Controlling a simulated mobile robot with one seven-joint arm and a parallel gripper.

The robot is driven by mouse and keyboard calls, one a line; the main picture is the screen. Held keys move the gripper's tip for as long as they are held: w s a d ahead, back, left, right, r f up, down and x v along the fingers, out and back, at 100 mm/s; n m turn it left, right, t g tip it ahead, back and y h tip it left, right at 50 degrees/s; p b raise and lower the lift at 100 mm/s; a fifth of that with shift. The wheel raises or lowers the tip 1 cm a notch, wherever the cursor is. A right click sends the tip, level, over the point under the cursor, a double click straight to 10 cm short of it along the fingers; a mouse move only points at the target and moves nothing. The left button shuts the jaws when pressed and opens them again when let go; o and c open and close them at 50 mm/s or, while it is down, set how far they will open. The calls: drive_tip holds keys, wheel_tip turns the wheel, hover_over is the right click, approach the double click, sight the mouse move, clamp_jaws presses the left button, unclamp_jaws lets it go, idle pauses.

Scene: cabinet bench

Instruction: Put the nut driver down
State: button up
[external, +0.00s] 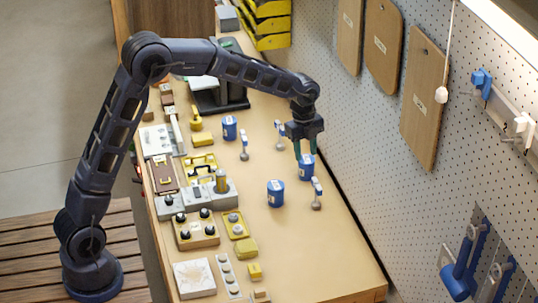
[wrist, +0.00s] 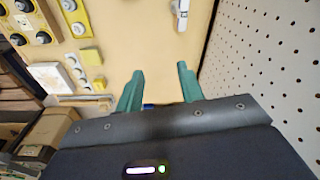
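My gripper (external: 304,158) points down over the bench, with its two green fingers apart. In the wrist view the fingers (wrist: 160,75) stand wide with bare bench between their tips. A blue can-like item with a white label (external: 306,170) is directly below or between the fingers; I cannot tell whether they touch it. A sliver of blue (wrist: 148,106) shows at the palm edge, mostly hidden. No nut driver is clearly recognisable. A small blue-and-white tool with a round grey end (external: 317,192) is just right of the gripper; a similar tool shows in the wrist view (wrist: 181,12).
Other blue cans stand at the front (external: 275,193) and back left (external: 229,128). More small tools (external: 244,147) (external: 280,131) are nearby. Yellow and grey parts (external: 197,228) crowd the bench's left side. A pegboard (external: 370,110) borders the right. The front-right bench (external: 330,245) is clear.

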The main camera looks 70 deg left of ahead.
drive_tip(key=s+d+r+n+t+y, duration=0.1)
drive_tip(key=s+d+r+n, duration=0.3)
drive_tip(key=s+r, duration=0.55)
drive_tip(key=s+d+r+n+t, duration=0.1)
drive_tip(key=s+d+r+n, duration=0.35)
drive_tip(key=s, duration=0.75)
drive_tip(key=s+d+n+t, duration=0.1)
drive_tip(key=s+d+n, duration=0.2)
drive_tip(key=s, duration=1)
drive_tip(key=s+d+n+t, duration=0.1)
drive_tip(key=s+d+n, duration=0.2)
drive_tip(key=s, duration=1)
drive_tip(key=shift+s+n, duration=0.15)
drive_tip(key=shift+n, duration=0.3)
drive_tip(key=shift+o, duration=0.2)
drive_tip(key=o, duration=1.1)
